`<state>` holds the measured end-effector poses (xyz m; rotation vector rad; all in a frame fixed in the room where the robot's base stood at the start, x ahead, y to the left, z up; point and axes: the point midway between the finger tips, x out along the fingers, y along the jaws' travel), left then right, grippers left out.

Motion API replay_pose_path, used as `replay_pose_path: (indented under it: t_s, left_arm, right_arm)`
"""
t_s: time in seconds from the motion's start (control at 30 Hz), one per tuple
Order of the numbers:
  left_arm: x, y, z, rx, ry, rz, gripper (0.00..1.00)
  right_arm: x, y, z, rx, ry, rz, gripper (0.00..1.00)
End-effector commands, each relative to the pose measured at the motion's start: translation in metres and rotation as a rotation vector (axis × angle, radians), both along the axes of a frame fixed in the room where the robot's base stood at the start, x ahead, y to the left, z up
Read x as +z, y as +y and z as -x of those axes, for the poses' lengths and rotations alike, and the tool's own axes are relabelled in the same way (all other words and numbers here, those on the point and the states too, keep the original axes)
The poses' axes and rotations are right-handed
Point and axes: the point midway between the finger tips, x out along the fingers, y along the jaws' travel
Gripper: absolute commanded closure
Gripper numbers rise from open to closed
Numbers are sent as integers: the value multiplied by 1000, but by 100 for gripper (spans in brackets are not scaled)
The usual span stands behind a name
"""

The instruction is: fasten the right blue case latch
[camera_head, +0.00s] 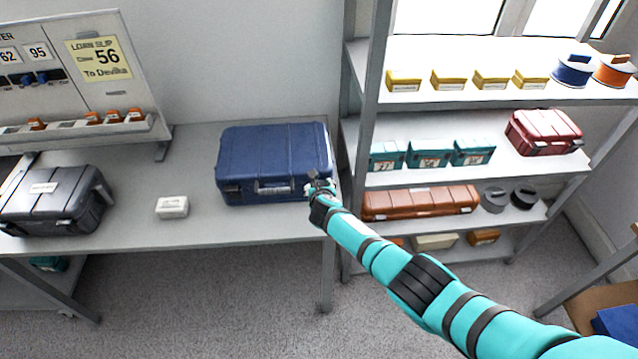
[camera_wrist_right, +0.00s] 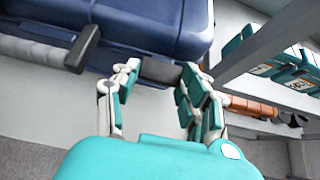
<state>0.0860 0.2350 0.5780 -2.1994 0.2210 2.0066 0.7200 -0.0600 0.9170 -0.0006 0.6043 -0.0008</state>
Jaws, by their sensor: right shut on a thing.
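The blue case (camera_head: 272,155) lies closed on the grey table, its front with the handle (camera_head: 273,188) facing me. My right gripper (camera_head: 320,187) is at the right end of the case's front. In the right wrist view, the two fingers are on either side of a dark flat piece, the right latch (camera_wrist_right: 160,70), on the front of the blue case (camera_wrist_right: 150,22). The gripper is shut on this latch. The fingers and arm partly hide the latch in the head view. My left gripper is not in view.
A black case (camera_head: 52,203) and a small white box (camera_head: 172,207) are on the table (camera_head: 150,237) to the left. A metal shelf unit (camera_head: 365,110) with boxes stands close to the right of the blue case. The tabletop between the white box and blue case is clear.

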Motion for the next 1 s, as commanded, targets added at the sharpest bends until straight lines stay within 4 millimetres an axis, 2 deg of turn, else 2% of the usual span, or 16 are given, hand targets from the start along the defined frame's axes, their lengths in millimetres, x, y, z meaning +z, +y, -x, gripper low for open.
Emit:
replay_pose_path:
  t_s: [0.53, 0.57, 0.7, 0.73, 1.0]
  left_arm:
    - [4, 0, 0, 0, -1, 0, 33]
    - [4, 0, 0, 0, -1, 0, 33]
    - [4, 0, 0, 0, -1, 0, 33]
    - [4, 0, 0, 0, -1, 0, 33]
    - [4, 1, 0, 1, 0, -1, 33]
  right_arm:
    - [0, 0, -1, 0, 16, 0, 88]
    - [0, 0, -1, 0, 16, 0, 54]
    - [0, 0, -1, 0, 16, 0, 36]
    - [0, 0, -1, 0, 16, 0, 33]
    - [1, 0, 0, 0, 15, 0, 33]
